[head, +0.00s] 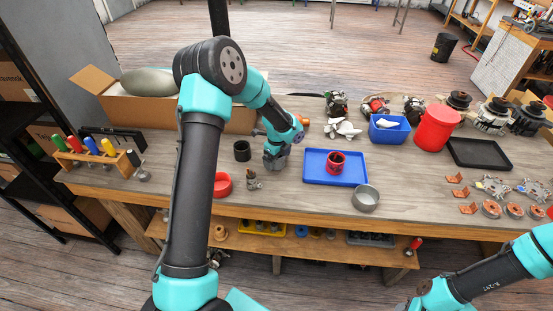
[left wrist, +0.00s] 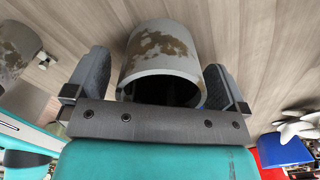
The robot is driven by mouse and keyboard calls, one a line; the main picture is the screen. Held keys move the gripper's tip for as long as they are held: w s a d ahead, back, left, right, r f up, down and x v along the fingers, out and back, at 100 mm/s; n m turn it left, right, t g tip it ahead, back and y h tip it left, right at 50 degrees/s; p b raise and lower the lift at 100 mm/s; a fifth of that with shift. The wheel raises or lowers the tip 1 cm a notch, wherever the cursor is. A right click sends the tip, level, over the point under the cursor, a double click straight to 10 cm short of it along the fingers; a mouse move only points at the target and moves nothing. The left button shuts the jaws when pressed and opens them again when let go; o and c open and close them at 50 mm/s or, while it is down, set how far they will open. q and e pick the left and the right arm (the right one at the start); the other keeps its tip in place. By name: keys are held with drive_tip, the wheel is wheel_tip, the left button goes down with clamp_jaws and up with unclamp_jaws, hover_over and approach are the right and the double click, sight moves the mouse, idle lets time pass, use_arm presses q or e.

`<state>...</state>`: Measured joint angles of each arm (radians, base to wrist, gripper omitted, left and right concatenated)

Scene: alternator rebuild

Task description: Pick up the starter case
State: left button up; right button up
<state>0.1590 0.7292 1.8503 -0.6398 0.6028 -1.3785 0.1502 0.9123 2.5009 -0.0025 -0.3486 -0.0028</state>
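The starter case appears to be the grey cylinder with brown rust patches (left wrist: 160,50) in the left wrist view. Its dark open end faces my gripper. My left gripper (left wrist: 157,85) has one finger on each side of it. A gap shows between the left finger and the case, and the right finger is very close to its wall; I cannot tell if it touches. In the head view my left gripper (head: 277,163) points down over the workbench, and the case is largely hidden by it. My right arm is at the lower right, with its gripper out of view.
A dark cylinder (head: 242,151) stands just left of the gripper. A blue tray (head: 312,178) with a red part (head: 336,163) lies to the right. A red ring (head: 222,184) and small metal part (head: 252,180) are in front. A cardboard box (head: 97,80) stands behind.

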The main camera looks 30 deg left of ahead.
use_arm(q)
drive_tip(key=c, duration=1.4)
drive_tip(key=shift+c, duration=0.2)
drive_tip(key=shift+r, duration=0.2)
drive_tip(key=shift+w+r, duration=0.1)
drive_tip(key=shift+r, duration=0.55)
wheel_tip(320, 180, up, 2)
drive_tip(key=s+d, duration=0.2)
drive_tip(key=s, duration=0.2)
drive_tip(key=s+d+r, duration=0.1)
drive_tip(key=s+d, duration=0.2)
drive_tip(key=s, duration=0.2)
drive_tip(key=s+d, duration=0.3)
drive_tip(key=s, duration=0.2)
drive_tip(key=shift+d+r, duration=0.15)
drive_tip(key=shift+w, duration=0.1)
